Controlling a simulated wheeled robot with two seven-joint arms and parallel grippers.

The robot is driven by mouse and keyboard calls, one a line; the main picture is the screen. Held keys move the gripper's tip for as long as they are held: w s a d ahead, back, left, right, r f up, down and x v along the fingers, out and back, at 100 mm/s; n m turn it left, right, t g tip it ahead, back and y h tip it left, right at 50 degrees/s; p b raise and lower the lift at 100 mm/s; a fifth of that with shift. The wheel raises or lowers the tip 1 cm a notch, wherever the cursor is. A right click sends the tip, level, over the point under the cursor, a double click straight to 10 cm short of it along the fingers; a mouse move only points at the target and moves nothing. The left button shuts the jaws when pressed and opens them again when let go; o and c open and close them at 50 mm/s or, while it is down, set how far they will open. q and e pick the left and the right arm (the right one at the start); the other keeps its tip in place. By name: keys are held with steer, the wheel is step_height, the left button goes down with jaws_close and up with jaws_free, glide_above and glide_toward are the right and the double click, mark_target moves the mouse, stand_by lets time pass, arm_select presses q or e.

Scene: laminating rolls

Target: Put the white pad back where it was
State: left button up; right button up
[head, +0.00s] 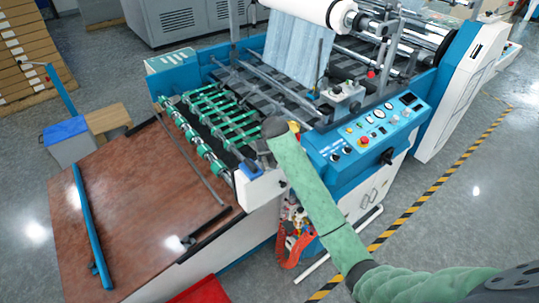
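My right arm, in a green sleeve, comes in from the lower right of the head view. Its dark end is over the near corner of the blue laminating machine (330,150). My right gripper (251,168) seems to point down there, small and dark, just above a white block-like surface (262,190) at that corner. I cannot tell whether this surface is the white pad or part of the machine, nor whether the fingers touch it. The finger opening is too small to make out. No separate white pad can be picked out clearly. My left gripper is not in view.
A brown table (130,210) with a blue bar (90,225) lies left of the machine. Green rollers (210,120) and a control panel (375,128) flank my arm's end. A red thing (203,291) is at the bottom. Floor right of the striped line is clear.

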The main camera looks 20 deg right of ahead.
steer(key=shift+s+r+b, duration=0.15)
steer(key=shift+r+b, duration=0.2)
steer(key=shift+b, duration=0.05)
steer(key=b+v, duration=0.3)
steer(key=v, duration=0.3)
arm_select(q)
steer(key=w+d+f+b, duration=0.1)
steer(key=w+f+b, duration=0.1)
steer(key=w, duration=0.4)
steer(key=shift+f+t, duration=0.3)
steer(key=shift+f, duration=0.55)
arm_select(e)
steer(key=shift+v, duration=2.65)
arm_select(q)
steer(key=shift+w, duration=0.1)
